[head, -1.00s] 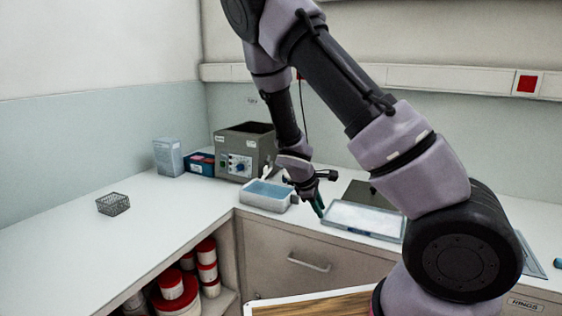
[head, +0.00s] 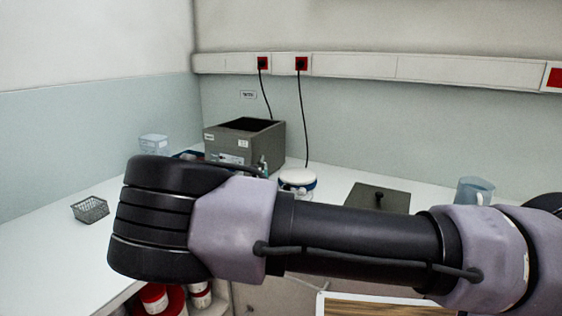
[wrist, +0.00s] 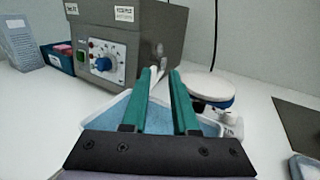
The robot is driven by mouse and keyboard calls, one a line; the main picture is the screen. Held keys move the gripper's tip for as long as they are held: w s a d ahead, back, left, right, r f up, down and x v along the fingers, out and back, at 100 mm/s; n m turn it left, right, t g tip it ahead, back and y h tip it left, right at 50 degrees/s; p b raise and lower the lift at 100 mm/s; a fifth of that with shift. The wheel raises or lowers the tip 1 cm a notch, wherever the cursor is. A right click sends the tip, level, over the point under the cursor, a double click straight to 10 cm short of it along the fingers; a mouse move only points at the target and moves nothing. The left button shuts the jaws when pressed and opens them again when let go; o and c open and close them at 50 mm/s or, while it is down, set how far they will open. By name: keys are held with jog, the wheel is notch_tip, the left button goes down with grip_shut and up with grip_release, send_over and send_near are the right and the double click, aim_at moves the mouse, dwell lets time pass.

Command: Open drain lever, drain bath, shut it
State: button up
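The grey water bath (head: 244,140) stands on the counter at the back corner. It also shows in the wrist view (wrist: 134,35), with its blue dial (wrist: 104,62) facing me. A small pale fitting (wrist: 160,52) on the bath's right side, perhaps the drain lever, is just beyond my fingertips; its position is hard to tell. My gripper (wrist: 163,70) has two green fingers with a narrow gap and nothing clearly held. In the head view my arm hides most of it. A white tray with blue inside (wrist: 110,110) lies below the fingers.
A dark plate with a knob (head: 378,197), a blue jug (head: 474,190) and a wire basket (head: 90,209) are on the counter. Two cords hang behind the bath.

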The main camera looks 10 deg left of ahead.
aim_at(262, 162)
jog(key=w, duration=0.3)
jog(key=w+a, duration=0.1)
jog(key=w, duration=0.3)
jog(key=w+a, duration=0.1)
jog(key=w, duration=0.2)
jog(key=shift+w, duration=0.25)
grip_shut()
